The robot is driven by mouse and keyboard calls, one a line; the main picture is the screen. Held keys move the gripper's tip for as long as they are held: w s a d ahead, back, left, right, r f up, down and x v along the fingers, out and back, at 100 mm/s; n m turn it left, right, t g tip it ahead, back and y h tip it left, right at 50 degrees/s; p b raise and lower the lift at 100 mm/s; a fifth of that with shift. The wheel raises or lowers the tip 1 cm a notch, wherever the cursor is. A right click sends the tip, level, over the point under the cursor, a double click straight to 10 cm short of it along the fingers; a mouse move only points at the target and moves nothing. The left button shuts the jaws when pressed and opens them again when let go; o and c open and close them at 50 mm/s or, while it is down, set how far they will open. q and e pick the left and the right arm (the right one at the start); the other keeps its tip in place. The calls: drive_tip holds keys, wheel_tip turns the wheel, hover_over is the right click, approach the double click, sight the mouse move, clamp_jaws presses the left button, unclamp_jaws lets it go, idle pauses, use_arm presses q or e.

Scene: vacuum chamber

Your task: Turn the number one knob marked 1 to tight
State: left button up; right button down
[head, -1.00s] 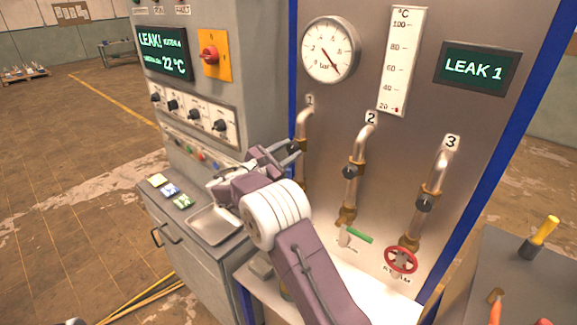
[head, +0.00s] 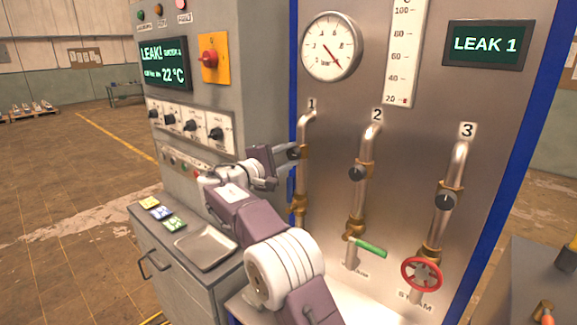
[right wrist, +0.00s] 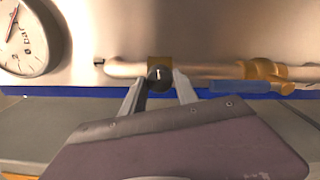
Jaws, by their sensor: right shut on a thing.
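The number one knob (head: 295,152) is a small dark round knob on the brass fitting of the bent steel pipe under the label 1 (head: 311,104). My right gripper (head: 288,154) comes in from the left and is shut on this knob. In the right wrist view the dark knob (right wrist: 160,74) sits between my two fingertips (right wrist: 158,82). The knob's marking is too small to read. The display (head: 485,45) reads "LEAK 1". My left gripper is not in view.
Pipes 2 and 3 carry dark knobs (head: 357,173) (head: 446,201) to the right. Below are a green lever (head: 371,248) and a red handwheel (head: 421,274). A blue handle (head: 291,184) is close below my gripper. The control cabinet (head: 262,60) stands left, with a metal tray (head: 206,247).

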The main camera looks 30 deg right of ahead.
drive_tip(key=shift+m+b, duration=0.5)
drive_tip(key=shift+m, duration=0.1)
drive_tip(key=c, duration=0.9)
unclamp_jaws()
drive_tip(key=shift+c, duration=0.2)
drive_tip(key=shift+s+a, duration=0.1)
drive_tip(key=shift+a, duration=0.2)
drive_tip(key=b+v, duration=0.1)
drive_tip(key=v, duration=0.7)
drive_tip(key=shift+b, duration=0.4)
drive_tip(key=shift+s+a, duration=0.15)
